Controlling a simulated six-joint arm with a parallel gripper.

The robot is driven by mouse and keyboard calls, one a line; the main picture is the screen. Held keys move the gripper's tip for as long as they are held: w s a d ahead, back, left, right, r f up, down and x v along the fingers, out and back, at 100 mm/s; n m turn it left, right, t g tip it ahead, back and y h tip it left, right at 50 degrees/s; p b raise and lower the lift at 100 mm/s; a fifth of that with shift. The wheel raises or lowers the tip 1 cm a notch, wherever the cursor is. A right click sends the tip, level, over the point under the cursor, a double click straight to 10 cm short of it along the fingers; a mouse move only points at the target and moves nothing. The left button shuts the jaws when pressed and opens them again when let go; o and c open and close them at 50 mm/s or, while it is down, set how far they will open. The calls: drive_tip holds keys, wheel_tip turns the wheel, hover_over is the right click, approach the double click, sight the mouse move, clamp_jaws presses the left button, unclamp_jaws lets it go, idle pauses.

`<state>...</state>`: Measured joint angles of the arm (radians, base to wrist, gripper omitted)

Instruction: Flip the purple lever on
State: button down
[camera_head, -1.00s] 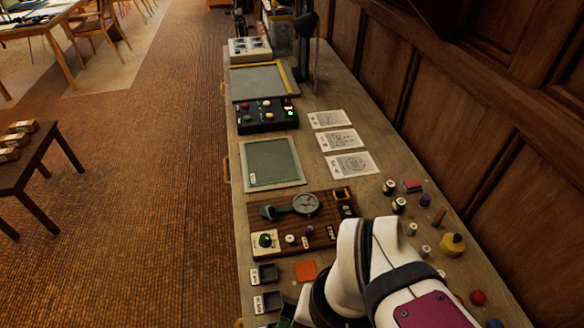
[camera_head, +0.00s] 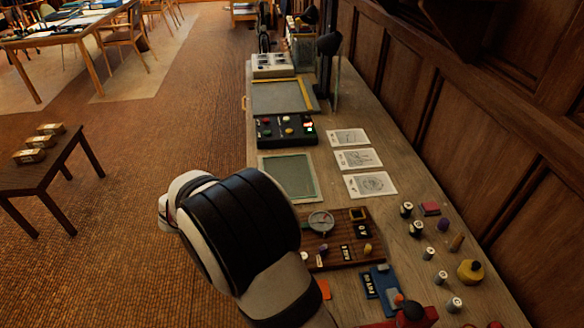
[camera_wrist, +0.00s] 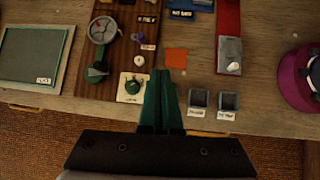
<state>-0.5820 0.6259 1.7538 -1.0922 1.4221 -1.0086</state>
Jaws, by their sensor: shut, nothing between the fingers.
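A small purple lever (camera_head: 323,249) stands on the brown wooden panel (camera_head: 336,263), beside a round gauge, in the head view. It appears as a small purplish piece (camera_wrist: 148,46) on the panel in the wrist view. I cannot tell which position it is in. My gripper (camera_wrist: 161,80) shows green fingers, shut and empty, in the wrist view. In the head view my arm hides the gripper and part of the panel.
A round gauge (camera_wrist: 102,30) and a pale knob (camera_wrist: 139,61) are near the purple lever. An orange square (camera_wrist: 176,58), two small bins (camera_wrist: 228,101) and a red panel (camera_wrist: 229,30) lie to the right.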

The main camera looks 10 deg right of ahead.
drive_tip(key=w+a+f+n, duration=0.1)
drive_tip(key=w+a+f+n+t, duration=0.1)
drive_tip(key=shift+a+f+n, duration=0.25)
drive_tip(key=shift+n, duration=0.15)
approach(319, 254)
drive_tip(key=f, duration=0.4)
drive_tip(key=shift+s+a, duration=0.2)
drive_tip(key=shift+a, duration=0.05)
drive_tip(key=d, duration=0.1)
drive_tip(key=w+d, duration=0.1)
drive_tip(key=d, duration=0.1)
drive_tip(key=shift+d+f, duration=0.1)
drive_tip(key=shift+d, duration=0.1)
drive_tip(key=shift+w+d, duration=0.1)
drive_tip(key=shift+d, duration=0.25)
